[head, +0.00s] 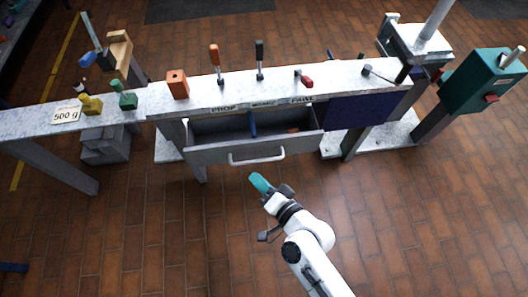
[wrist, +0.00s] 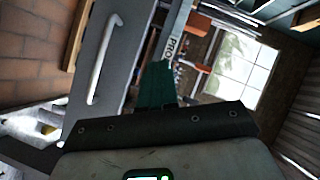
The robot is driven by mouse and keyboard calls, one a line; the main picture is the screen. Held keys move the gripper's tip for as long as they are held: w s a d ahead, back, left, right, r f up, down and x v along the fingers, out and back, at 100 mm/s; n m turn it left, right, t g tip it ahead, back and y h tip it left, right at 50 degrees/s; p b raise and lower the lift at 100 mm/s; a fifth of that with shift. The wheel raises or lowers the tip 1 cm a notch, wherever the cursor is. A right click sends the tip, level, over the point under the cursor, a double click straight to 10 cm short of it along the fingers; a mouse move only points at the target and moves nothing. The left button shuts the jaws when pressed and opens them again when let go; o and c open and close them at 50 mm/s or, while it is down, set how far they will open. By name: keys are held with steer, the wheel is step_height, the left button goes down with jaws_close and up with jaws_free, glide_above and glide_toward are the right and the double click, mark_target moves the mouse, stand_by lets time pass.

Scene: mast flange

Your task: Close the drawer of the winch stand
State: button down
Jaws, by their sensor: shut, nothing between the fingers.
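The drawer (head: 225,153) of the winch stand (head: 215,100) is pulled open, its grey front standing out toward me. A white bar handle (head: 257,157) is on that front. Inside I see a blue upright piece (head: 252,124) and an orange item. My gripper (head: 260,183), with teal fingers, is shut and empty. It is in front of the drawer, just below the handle in the head view, apart from it. In the wrist view the drawer front (wrist: 125,50) and handle (wrist: 103,58) are left of my gripper (wrist: 157,85).
On the stand's top are an orange block (head: 178,84), several levers and labels. A 500 g card (head: 66,115) and yellow and green weights are at left. A teal box (head: 484,82) is at right. The brick floor (head: 130,230) in front is clear.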

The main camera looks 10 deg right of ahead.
step_height(320, 180, down, 3)
steer(key=m+t+h+b, duration=0.1)
steer(key=m+t+h, duration=0.1)
steer(key=m+t, duration=0.15)
steer(key=m+h+b, duration=0.2)
steer(key=m+h, duration=0.4)
steer(key=m, duration=0.2)
glide_toward(263, 142)
steer(key=shift+t, duration=0.45)
steer(key=w, duration=0.4)
steer(key=w+b, duration=0.1)
steer(key=w, duration=0.1)
steer(key=shift+w+f, duration=0.3)
steer(key=shift+w, duration=0.1)
steer(key=shift+w, duration=0.1)
steer(key=w+b, duration=0.4)
steer(key=w, duration=0.6)
steer(key=shift+d+r, duration=0.15)
steer(key=shift+r, duration=0.05)
steer(key=shift+w, duration=0.2)
